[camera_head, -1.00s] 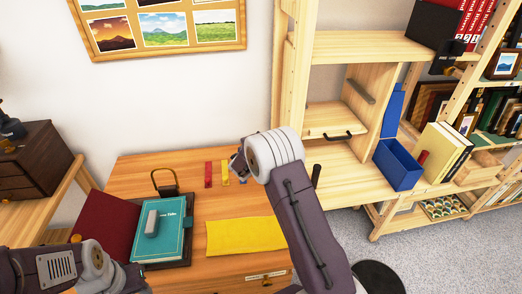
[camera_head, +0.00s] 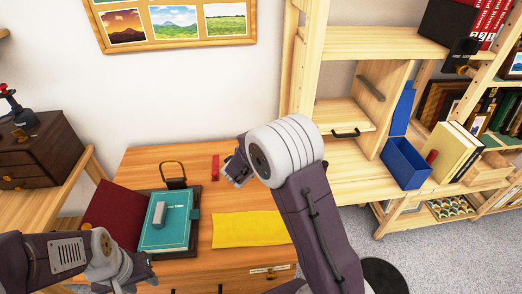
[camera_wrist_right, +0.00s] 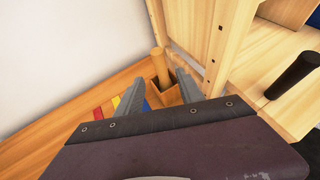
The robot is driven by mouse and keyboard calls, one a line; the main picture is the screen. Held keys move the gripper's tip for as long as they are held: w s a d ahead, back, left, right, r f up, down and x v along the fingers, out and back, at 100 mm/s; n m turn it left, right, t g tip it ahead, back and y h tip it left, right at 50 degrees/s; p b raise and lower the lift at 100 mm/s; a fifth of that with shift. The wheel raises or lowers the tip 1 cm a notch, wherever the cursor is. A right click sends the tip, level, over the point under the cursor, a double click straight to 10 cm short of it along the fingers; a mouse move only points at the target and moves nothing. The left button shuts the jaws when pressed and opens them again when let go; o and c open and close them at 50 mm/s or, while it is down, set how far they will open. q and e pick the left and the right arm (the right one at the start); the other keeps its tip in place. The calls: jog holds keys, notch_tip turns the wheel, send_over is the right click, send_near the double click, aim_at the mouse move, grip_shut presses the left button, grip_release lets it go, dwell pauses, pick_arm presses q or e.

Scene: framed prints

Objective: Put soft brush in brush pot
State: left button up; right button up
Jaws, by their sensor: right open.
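In the right wrist view, a square brown wooden pot (camera_wrist_right: 166,95) stands on the desk with a light wooden rod (camera_wrist_right: 158,62) upright in it; I cannot tell whether this rod is a brush. A black handle-like cylinder (camera_wrist_right: 292,78) stands to the right by the shelf, and I cannot tell whether it is the soft brush. My right gripper (camera_wrist_right: 179,80) is open, its fingers spread either side of the pot in the picture. It also shows in the head view (camera_head: 234,172), partly hidden by its arm. My left gripper (camera_head: 138,277) is low at the desk's front left, its jaws unclear.
On the desk lie a teal book (camera_head: 168,225), a yellow cloth (camera_head: 250,229) and a red strip (camera_head: 215,166). The wooden shelf (camera_head: 345,45) stands close on the right, holding a blue box (camera_head: 406,163). A dark drawer chest (camera_head: 38,155) is at left.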

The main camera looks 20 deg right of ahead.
jog(key=shift+v, duration=1)
jog(key=s+d+f+m+g+y, duration=0.1)
jog(key=s+f+m+g, duration=0.25)
jog(key=s+m, duration=0.5)
jog(key=s+d+f+m+g+y, duration=0.1)
jog(key=s+f+m+g, duration=0.25)
jog(key=s+m, duration=0.5)
jog(key=s+a+m+g+y, duration=0.1)
jog(key=s+a+m+y, duration=0.4)
jog(key=s+a+m, duration=0.3)
jog(key=s+m, duration=0.1)
jog(key=m, duration=0.2)
jog(key=shift+f+m+g+y, duration=0.2)
jog(key=shift+m+g+y, duration=0.1)
jog(key=shift+m+y, duration=0.1)
jog(key=shift+r, duration=0.1)
